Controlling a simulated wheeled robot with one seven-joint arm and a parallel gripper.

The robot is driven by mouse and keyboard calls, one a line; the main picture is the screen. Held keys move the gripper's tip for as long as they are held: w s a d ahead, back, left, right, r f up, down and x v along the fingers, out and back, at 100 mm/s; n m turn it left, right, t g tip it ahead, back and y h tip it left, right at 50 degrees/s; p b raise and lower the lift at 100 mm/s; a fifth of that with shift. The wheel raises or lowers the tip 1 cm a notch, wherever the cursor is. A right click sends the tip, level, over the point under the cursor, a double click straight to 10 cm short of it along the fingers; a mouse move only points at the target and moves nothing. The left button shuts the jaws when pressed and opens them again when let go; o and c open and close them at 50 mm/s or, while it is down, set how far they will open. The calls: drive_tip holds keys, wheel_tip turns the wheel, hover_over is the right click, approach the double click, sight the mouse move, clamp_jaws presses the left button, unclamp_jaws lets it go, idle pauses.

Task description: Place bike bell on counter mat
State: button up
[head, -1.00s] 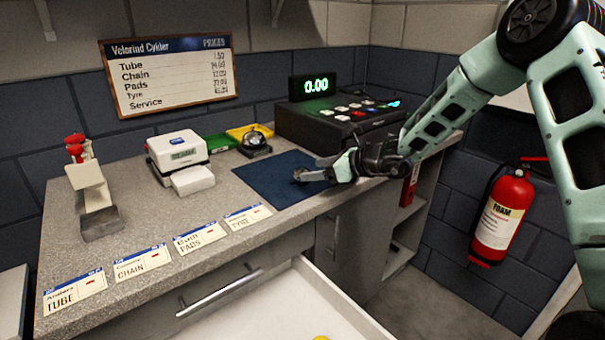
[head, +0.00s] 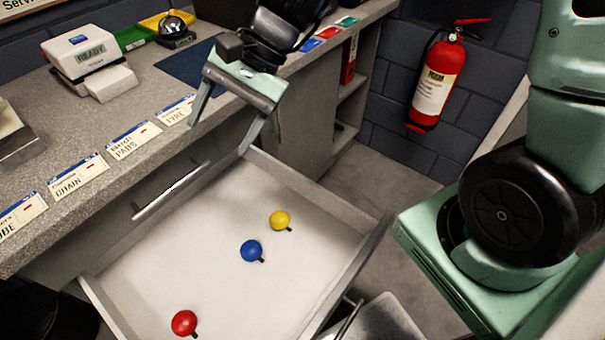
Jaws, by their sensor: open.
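Three small round bells with short dark levers lie apart in the open drawer (head: 215,225): a yellow bell (head: 280,220), a blue bell (head: 251,250) and a red bell (head: 184,322). The dark blue counter mat (head: 185,66) lies on the counter, partly hidden behind my gripper. No bell shows on its visible part. My gripper (head: 217,138) is open and empty, fingers pointing down, near the counter's front edge and the drawer's back end. It is apart from all three bells.
A silver-domed bell on a black base (head: 174,28) stands behind the mat. A fire extinguisher (head: 440,78) hangs on the right wall. The drawer floor is mostly clear.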

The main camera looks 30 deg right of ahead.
drive_tip(key=s+d+n+h, duration=0.2)
drive_tip(key=s+n+h, duration=0.1)
drive_tip(key=s+n, duration=0.5)
drive_tip(key=s+d+n+h, duration=0.3)
drive_tip(key=s+n+h, duration=0.1)
drive_tip(key=s+n, duration=0.3)
drive_tip(key=shift+s+n+t, duration=0.3)
drive_tip(key=shift+s+n, duration=0.05)
drive_tip(key=shift+n, duration=0.05)
